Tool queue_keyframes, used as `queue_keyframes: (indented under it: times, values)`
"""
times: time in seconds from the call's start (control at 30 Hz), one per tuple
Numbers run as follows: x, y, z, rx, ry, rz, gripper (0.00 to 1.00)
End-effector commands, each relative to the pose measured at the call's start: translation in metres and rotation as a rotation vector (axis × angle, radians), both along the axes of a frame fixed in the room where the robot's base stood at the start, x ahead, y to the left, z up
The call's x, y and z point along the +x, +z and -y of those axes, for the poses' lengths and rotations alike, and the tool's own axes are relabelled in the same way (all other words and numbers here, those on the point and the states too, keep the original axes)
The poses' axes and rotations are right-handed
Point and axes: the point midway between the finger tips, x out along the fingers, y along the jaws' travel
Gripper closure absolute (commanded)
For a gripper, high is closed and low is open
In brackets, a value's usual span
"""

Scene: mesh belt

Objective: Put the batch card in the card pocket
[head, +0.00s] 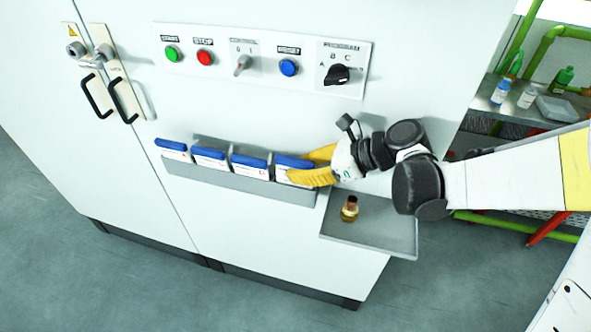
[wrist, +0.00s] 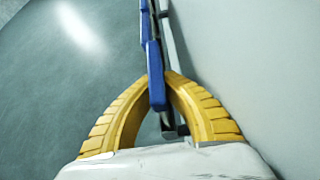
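Several white cards with blue tops stand in a row in a long grey holder (head: 235,182) on the white cabinet front. The rightmost card (head: 288,163) is between the yellow fingers of my gripper (head: 300,168), one finger in front of it and one behind. In the wrist view the fingertips close on both sides of that card's blue edge (wrist: 156,92). It appears level with its neighbours, still in the holder. I cannot tell which one is the batch card or whether this holder is the card pocket.
A grey tray (head: 385,232) juts out below and right of my gripper, with a small amber-brown object (head: 350,208) on it. A control panel (head: 262,58) is above. Door handles (head: 97,96) are at left. A shelf with bottles (head: 528,97) is at right.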

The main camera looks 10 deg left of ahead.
Motion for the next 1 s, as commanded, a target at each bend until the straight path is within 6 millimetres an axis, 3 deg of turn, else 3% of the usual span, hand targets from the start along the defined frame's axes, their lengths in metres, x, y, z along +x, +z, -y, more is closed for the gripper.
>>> queue_keyframes:
  times: [0.53,0.6,0.63,1.0]
  values:
    - [0.000,-0.015,0.000,0.000,0.000,0.000,1.00]
    - [0.000,-0.013,0.000,0.000,0.000,0.000,0.76]
    - [0.000,-0.013,0.000,0.000,0.000,0.000,0.69]
    - [0.000,-0.010,0.004,0.000,-0.001,0.000,0.69]
